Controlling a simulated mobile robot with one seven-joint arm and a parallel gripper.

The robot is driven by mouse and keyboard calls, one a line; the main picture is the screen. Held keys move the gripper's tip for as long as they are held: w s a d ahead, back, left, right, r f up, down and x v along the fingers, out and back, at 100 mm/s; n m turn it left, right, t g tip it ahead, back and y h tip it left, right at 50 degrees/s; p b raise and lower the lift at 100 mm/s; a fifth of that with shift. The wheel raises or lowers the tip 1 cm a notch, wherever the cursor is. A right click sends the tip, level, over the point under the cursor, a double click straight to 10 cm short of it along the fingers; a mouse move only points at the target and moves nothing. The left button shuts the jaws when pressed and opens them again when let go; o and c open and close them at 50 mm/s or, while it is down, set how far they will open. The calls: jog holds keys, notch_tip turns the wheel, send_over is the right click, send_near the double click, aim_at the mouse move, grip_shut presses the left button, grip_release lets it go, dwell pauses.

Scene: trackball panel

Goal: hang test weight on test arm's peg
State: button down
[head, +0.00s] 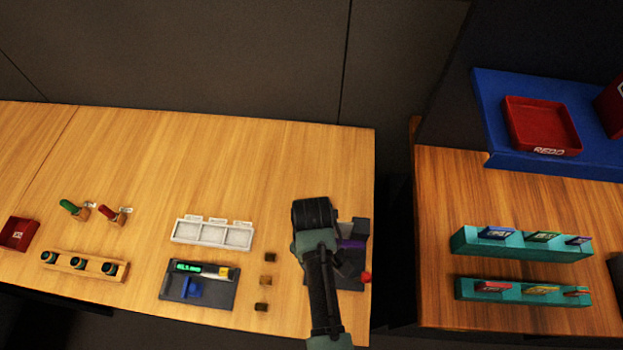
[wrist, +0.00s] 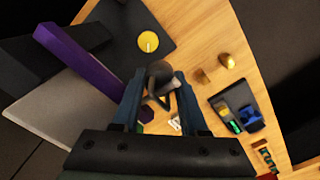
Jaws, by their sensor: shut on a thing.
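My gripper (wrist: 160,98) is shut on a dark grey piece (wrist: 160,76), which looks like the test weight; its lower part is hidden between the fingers. A long purple bar (wrist: 80,62), likely the test arm, runs diagonally at the left of the wrist view, apart from the held piece. In the head view only a short purple part (head: 352,244) shows beside my arm, which hides my fingertips and the held piece. I cannot make out the peg. A yellow disc (wrist: 148,41) lies on a dark plate (wrist: 115,22) just beyond the held piece.
A red knob (head: 366,277) sits at the panel's right edge, near the table edge. A dark tray (head: 222,296) and a white compartment tray (head: 184,231) lie further left. A gap separates the right table.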

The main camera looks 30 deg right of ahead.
jog(key=shift+w+d+r, duration=0.35)
jog(key=shift+w+d, duration=0.05)
jog(key=shift+w, duration=0.05)
jog(key=shift+c, duration=1.8)
grip_release()
notch_tip(320, 180, up, 12)
jog(key=shift+s+a, duration=0.15)
jog(key=shift+a, duration=0.05)
jog(key=shift+s+a+r+p, duration=0.1)
jog(key=shift+s+r+p, duration=0.1)
jog(key=shift+r+p, duration=0.1)
jog(key=shift+f, duration=0.1)
